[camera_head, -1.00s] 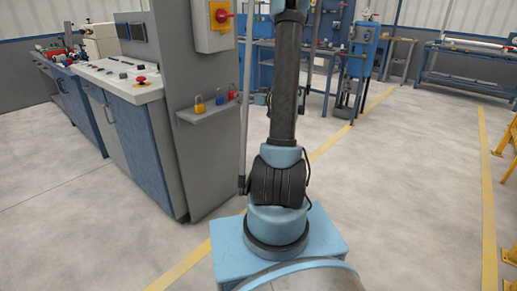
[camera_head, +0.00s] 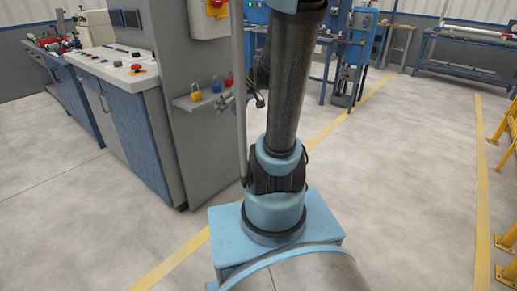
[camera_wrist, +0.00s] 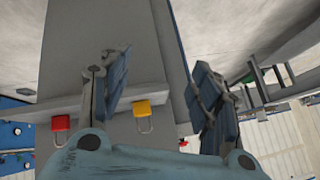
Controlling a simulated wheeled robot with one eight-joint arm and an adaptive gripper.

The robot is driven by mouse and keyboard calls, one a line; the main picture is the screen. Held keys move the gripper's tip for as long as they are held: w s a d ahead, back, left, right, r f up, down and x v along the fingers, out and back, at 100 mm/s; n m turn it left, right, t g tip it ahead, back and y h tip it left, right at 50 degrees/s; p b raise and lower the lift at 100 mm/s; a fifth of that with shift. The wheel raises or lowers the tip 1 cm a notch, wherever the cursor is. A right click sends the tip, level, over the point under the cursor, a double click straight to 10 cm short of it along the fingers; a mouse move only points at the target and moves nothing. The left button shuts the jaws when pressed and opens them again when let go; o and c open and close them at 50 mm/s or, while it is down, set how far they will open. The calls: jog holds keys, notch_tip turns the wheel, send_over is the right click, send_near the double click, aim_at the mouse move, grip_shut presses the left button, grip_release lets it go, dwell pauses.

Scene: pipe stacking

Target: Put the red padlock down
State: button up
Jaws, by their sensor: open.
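The red padlock (camera_head: 228,83) sits at the right end of the small grey wall shelf (camera_head: 190,107). In the wrist view the red padlock (camera_wrist: 60,123) is at the left, outside my fingers. The yellow padlock (camera_head: 196,97) is at the shelf's left end, and the blue padlock (camera_head: 216,88) is between them. My gripper (camera_head: 224,103) is open and empty in front of the shelf. In the wrist view the yellow padlock (camera_wrist: 142,108) shows between my spread fingers (camera_wrist: 162,70). The blue padlock is not visible there, and a finger may hide it.
A control console (camera_head: 115,65) stands to the left. A thin grey post (camera_head: 240,90) rises close to my gripper.

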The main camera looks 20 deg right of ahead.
jog(key=s+d+f+m+g+h, duration=0.1)
jog(key=s+d+f+m+h, duration=0.1)
jog(key=s, duration=0.8)
jog(key=s+d+f+m+g+h, duration=0.2)
jog(key=s+d+f+h, duration=0.2)
jog(key=s, duration=0.6)
jog(key=shift+s+d+f, duration=0.25)
jog(key=shift+s+d, duration=0.1)
jog(key=shift+d, duration=0.05)
jog(key=shift+w+f, duration=0.2)
jog(key=shift+w, duration=0.3)
jog(key=shift+o, duration=0.4)
